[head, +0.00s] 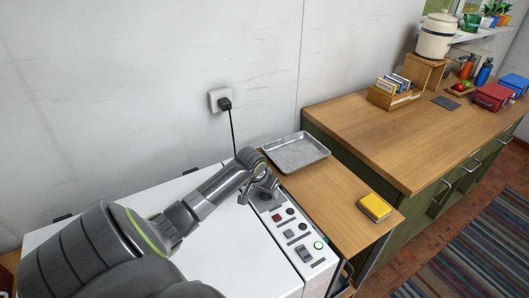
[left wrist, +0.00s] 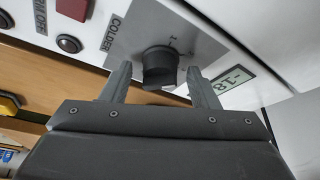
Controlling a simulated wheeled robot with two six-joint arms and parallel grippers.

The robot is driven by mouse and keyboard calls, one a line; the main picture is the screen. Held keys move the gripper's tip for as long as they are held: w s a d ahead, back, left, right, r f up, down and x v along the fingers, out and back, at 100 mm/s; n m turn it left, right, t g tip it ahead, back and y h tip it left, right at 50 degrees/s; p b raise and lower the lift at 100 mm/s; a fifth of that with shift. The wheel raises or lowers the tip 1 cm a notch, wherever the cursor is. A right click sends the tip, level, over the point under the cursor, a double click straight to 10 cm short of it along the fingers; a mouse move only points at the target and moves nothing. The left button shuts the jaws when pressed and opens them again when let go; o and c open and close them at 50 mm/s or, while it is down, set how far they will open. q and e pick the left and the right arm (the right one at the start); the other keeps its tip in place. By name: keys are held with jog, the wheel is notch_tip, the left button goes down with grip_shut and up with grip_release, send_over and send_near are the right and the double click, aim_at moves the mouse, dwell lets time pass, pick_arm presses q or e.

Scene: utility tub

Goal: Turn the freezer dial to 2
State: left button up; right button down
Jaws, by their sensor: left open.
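The freezer (head: 215,240) is a white chest with a control panel on its right edge. The black freezer dial (left wrist: 160,68) sits on a grey plate marked "COLDER" in the left wrist view. A small mark like a 1 shows above the dial; other numbers are not readable. My left gripper (head: 264,191) is over the far end of the panel and hides the dial in the head view. In the left wrist view, my left gripper (left wrist: 158,82) is open, with one finger on each side of the dial and visible gaps. My right gripper is not seen.
A display (left wrist: 234,82) reading -18 is beside the dial. A red button (left wrist: 69,43) and a green-lit button (head: 318,245) are on the panel. A metal tray (head: 297,152) and a yellow sponge-like block (head: 374,207) lie on the wooden top at right. A plug (head: 224,103) is in the wall.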

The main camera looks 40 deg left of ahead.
pick_arm(q)
jog(key=v, duration=1.7)
jog(key=shift+r, duration=0.25)
jog(key=shift+d+f, duration=0.1)
jog(key=shift+d, duration=0.05)
